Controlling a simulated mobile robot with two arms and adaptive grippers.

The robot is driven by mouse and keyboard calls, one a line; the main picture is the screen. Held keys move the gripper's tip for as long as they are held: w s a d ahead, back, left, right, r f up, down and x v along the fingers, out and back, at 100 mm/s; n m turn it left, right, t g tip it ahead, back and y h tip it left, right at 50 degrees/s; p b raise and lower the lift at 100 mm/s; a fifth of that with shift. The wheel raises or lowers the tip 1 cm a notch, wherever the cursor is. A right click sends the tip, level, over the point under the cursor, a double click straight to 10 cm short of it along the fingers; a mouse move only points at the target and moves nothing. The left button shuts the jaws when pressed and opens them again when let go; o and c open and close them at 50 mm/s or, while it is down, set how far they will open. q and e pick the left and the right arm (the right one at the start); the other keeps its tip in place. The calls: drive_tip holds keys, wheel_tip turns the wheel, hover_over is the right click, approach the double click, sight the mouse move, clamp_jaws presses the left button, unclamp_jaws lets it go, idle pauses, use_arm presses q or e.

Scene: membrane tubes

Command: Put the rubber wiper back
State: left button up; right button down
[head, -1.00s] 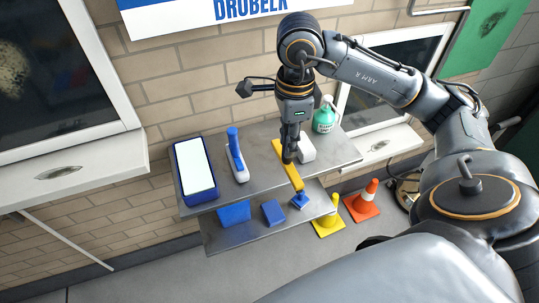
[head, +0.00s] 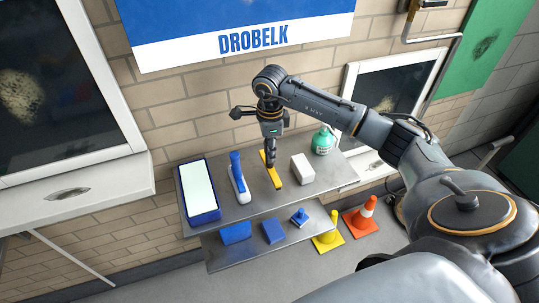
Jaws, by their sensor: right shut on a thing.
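The rubber wiper (head: 276,179) appears as a long yellow bar over the upper grey shelf (head: 240,213). My right gripper (head: 271,166) points down from above and is shut on it. The fingers hide part of the wiper's middle. The wiper lies between a blue and white handled tool (head: 239,183) on its left and a white block (head: 302,169) on its right. I cannot tell whether its underside touches the shelf. My left gripper is not in view.
A blue tray with a white top (head: 199,187) is at the shelf's left end, and a green bottle (head: 322,141) at the right. The lower shelf (head: 221,257) holds several blue items. A yellow cone (head: 328,238) and an orange cone (head: 363,217) stand on the floor.

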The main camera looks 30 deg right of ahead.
wheel_tip(320, 180, down, 3)
drive_tip(key=shift+f+p, duration=0.1)
drive_tip(key=shift+p, duration=0.75)
drive_tip(key=shift+f, duration=0.1)
drive_tip(key=c, duration=1.1)
unclamp_jaws()
wheel_tip(320, 180, up, 11)
drive_tip(key=b, duration=0.3)
drive_tip(key=shift+w+f, duration=0.1)
drive_tip(key=shift+r, duration=0.7)
